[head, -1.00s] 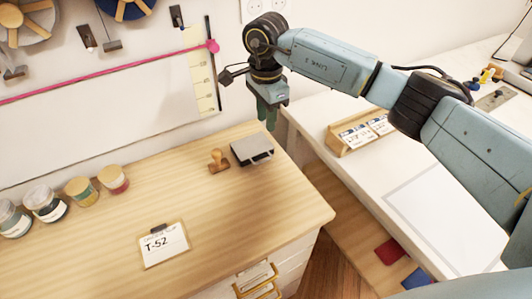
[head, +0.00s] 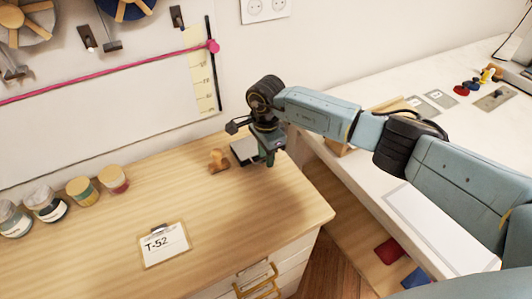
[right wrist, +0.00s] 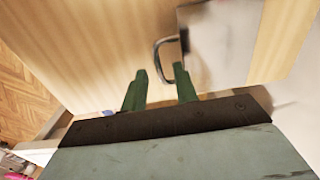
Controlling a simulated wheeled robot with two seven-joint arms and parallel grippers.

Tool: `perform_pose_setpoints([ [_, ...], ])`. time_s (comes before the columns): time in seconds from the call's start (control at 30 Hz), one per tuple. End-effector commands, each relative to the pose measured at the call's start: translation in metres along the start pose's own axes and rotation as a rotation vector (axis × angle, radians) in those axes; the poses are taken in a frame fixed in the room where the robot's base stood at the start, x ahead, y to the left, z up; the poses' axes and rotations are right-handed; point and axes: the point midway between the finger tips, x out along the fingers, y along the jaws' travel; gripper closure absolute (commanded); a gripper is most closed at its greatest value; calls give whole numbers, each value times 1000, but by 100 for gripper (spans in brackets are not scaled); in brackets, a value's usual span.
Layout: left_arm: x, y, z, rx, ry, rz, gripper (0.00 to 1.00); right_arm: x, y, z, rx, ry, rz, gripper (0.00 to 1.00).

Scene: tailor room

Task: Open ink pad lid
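The ink pad (head: 238,152) is a grey, flat box near the back right of the wooden desk, partly hidden behind my right gripper (head: 270,158). In the right wrist view its pale lid (right wrist: 222,42) fills the upper right, with a dark loop handle (right wrist: 158,58) on its near edge. My right gripper (right wrist: 158,78) also shows there with two green fingers apart and nothing held between them. The handle appears just ahead of the fingertips, nearer the right finger. I cannot tell whether they touch. My left gripper is out of view.
A wooden stamp (head: 217,160) stands just left of the ink pad. Several jars (head: 82,191) line the desk's left side. A T-52 clipboard (head: 164,245) lies at the front. The desk's middle is clear. A white table (head: 420,160) stands to the right.

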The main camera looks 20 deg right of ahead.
Motion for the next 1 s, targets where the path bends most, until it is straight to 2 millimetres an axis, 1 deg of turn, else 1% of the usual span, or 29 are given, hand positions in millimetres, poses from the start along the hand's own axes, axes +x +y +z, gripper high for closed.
perform_pose_setpoints([
  [0.1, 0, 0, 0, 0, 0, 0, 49, 0, 0, 0, 0, 0, 0, 71],
  [0.13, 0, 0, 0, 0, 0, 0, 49, 0, 0, 0, 0, 0, 0, 73],
  [0.33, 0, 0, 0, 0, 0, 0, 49, 0, 0, 0, 0, 0, 1, 99],
  [0.77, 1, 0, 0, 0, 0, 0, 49, -2, 0, 0, -2, 0, 0, 100],
  [1.0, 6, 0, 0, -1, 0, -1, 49, -12, -4, 0, -4, 1, -2, 100],
])
